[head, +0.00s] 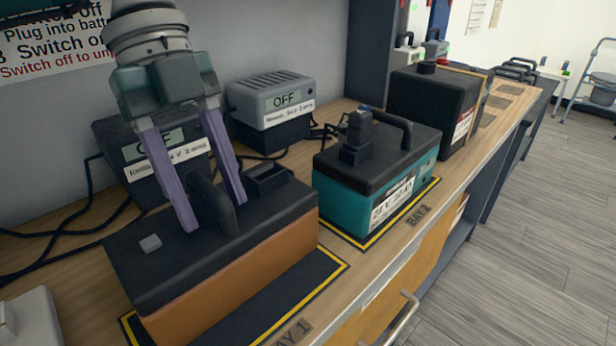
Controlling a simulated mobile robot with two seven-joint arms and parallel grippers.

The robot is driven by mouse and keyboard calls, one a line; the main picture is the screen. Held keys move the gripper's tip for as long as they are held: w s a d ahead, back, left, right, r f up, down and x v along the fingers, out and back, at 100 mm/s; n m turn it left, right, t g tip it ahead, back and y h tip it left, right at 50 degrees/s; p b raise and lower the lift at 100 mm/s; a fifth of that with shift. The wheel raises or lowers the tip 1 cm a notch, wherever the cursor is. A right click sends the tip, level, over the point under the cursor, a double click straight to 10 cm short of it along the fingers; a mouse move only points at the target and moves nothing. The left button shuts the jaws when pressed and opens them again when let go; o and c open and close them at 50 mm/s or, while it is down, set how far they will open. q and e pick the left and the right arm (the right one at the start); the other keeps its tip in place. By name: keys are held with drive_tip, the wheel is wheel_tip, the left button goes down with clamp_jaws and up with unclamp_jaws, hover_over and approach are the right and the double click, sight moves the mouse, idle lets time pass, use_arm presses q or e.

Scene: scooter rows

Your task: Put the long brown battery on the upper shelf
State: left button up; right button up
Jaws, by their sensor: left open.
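The long brown battery (240,264) has a black lid and a black arched handle (227,210). It sits in the yellow-edged bay marked BAY 1 on the wooden bench. My left gripper (213,216) points down over its lid, with its two purple fingers apart on either side of the handle. The fingers are open; I cannot tell whether they touch the lid or handle. The upper shelf cannot be made out in this view. My right gripper is not in view.
A teal battery (378,186) with a plug on top stands in BAY 2, and a black battery (432,105) is beyond it. Grey chargers reading OFF (271,103) stand along the wall with loose black cables. A drawer handle (402,318) sticks out in front.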

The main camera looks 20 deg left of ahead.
use_arm(q)
clamp_jaws()
idle(1.2)
drive_tip(key=shift+r, duration=0.15)
